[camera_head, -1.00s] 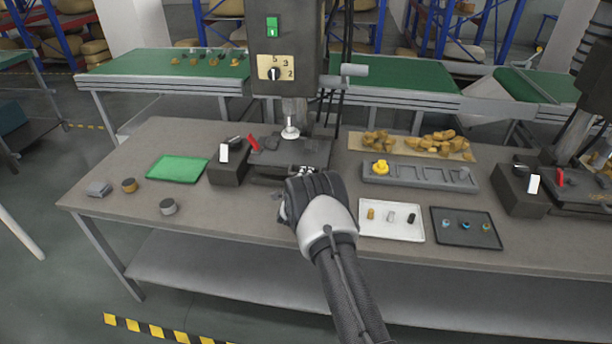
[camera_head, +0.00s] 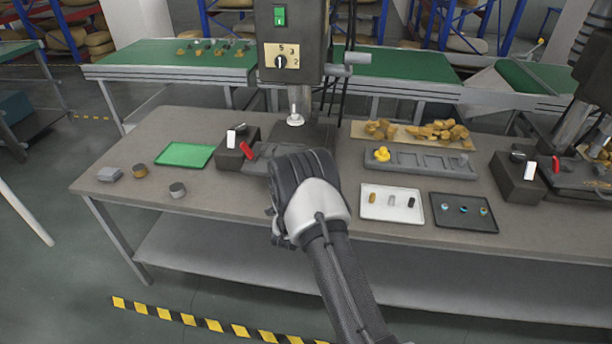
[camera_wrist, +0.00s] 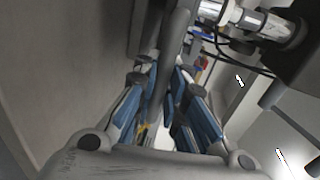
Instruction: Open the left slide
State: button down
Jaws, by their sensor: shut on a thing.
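The left slide (camera_head: 262,152) is a dark grey plate with a red lever (camera_head: 247,150), at the foot of the left press (camera_head: 290,45). It reaches out of the dark press base (camera_head: 318,134) toward me. My gripper (camera_head: 296,165) is at the slide's front and covers most of it in the head view. In the wrist view my gripper (camera_wrist: 163,82) has its blue-padded fingers close together around a grey bar (camera_wrist: 179,38), which looks like the slide's handle. The fingertips and their contact are partly hidden.
A dark box (camera_head: 237,150) and a green tray (camera_head: 184,155) lie left of the slide. A white tray (camera_head: 391,215), a dark tray (camera_head: 464,226) and a grey rack (camera_head: 425,173) are to the right. The table's front edge is under my arm.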

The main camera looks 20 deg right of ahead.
jog(key=v, duration=0.4)
jog(key=shift+s+a+f, duration=0.2)
jog(key=shift+s+f, duration=0.1)
jog(key=shift+s, duration=0.05)
jog(key=c, duration=1.7)
grip_release()
jog(key=shift+o, duration=0.2)
jog(key=shift+s+a, duration=0.1)
jog(key=v, duration=1.1)
jog(key=shift+s+a, duration=0.2)
jog(key=shift+s, duration=0.1)
jog(key=shift+w+r, duration=0.1)
jog(key=shift+r, duration=0.1)
